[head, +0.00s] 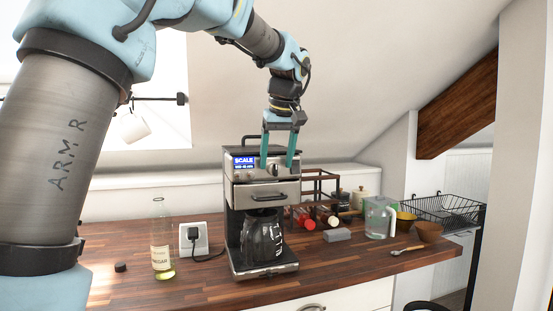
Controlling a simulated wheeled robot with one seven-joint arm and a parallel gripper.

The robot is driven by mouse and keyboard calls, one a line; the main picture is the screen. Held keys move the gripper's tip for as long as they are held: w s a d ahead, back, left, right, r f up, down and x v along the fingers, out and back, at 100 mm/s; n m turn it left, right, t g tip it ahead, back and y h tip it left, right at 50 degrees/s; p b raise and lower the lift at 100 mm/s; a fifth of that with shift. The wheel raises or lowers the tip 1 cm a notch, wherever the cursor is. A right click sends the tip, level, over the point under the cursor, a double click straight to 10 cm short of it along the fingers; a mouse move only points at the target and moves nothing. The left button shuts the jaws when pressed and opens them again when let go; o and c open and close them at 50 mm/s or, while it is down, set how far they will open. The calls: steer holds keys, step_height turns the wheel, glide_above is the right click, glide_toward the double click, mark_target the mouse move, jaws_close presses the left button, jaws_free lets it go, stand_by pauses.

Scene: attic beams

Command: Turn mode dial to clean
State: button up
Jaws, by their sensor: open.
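The coffee machine (232,195) stands on the wooden counter, dark and silver, with a glass carafe (262,238) inside it. Its small blue screen (245,162) shows text that reads "SCALE", with a smaller line below too small to read. The round mode dial (273,170) is on the front panel, right of the screen. My gripper (277,165) points down at the panel with its two teal fingers apart, one on either side of the dial in the picture. I cannot tell whether the fingers touch it. The dial's markings are too small to read.
A bottle (161,250), a black cap (120,267) and a wall socket with a plug (194,238) are left of the machine. A rack with jars (318,190), a grey block (337,235), a clear jug (379,218), bowls (428,231) and a spoon (408,249) are to the right.

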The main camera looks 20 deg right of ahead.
steer(key=shift+w+f, duration=0.1)
steer(key=shift+f, duration=0.2)
steer(key=shift+c, duration=0.4)
jaws_close()
